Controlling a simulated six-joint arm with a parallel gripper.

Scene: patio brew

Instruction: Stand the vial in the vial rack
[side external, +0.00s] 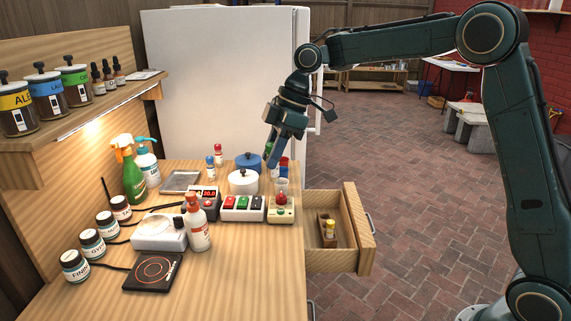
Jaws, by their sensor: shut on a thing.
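My gripper (270,160) is over the far right part of the bench, pointing down. It is shut on what appears to be a green-capped vial (267,150), mostly hidden by the fingers. Small red and blue pieces (284,165) show just right of the fingers; I cannot tell whether they belong to a rack. A red-capped vial (218,153) and a blue-capped one (210,164) stand left of the gripper. A small wooden holder (322,222) with a yellow-topped vial (330,230) is in the open drawer. I cannot tell which thing is the vial rack.
A blue pot (248,161) and a white pot (243,182) stand close to the gripper. The drawer (352,225) sticks out at right.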

